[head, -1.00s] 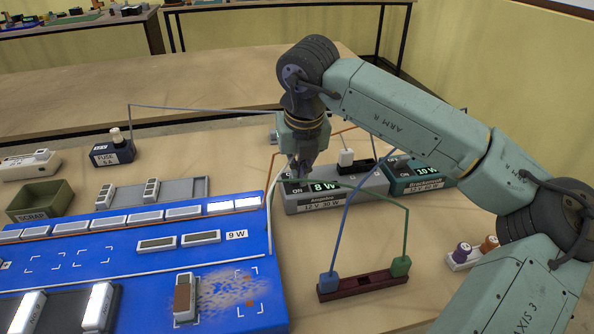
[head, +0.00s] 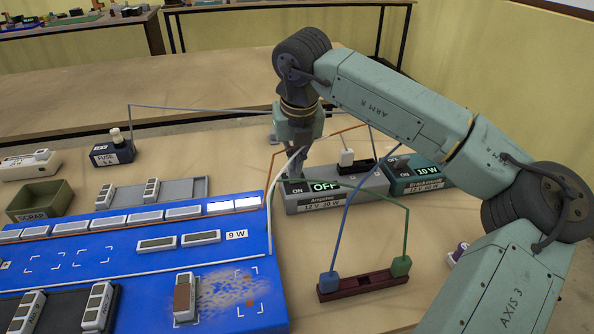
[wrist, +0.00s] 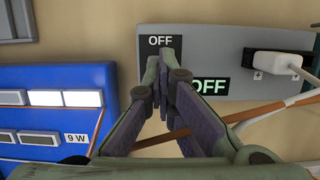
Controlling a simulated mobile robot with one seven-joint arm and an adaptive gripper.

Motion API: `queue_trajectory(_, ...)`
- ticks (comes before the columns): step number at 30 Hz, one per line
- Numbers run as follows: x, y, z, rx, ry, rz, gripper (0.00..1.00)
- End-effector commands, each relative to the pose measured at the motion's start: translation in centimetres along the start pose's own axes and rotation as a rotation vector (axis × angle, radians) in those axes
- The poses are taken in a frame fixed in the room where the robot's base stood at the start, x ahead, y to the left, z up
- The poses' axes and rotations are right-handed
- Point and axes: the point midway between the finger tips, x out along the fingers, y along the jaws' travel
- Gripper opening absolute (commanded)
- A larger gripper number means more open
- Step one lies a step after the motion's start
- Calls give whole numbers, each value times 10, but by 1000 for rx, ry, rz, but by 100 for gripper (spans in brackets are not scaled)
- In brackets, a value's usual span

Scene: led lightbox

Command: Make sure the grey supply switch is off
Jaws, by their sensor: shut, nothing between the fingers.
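In the wrist view my closed fingertips (wrist: 163,65) are just below an OFF label (wrist: 160,41). The fingers hide the switch, so its tilt and any contact cannot be seen. An ON label (head: 297,190) shows on the near side.
A teal supply (head: 425,178) reading 10 W stands close on the right. A white plug (head: 346,157) and wires rise near my gripper. The blue lightbox (head: 130,260) with two lit strips lies left.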

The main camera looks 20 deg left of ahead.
Motion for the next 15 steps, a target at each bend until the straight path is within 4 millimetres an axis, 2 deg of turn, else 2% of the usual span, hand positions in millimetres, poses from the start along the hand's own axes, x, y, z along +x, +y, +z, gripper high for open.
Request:
queue_trajectory(1,5,0,-5,-2,12,-2,0)
queue_trajectory(8,4,0,-14,-2,14,-2,0)
queue_trajectory(15,-8,0,-11,-1,12,-2,0)
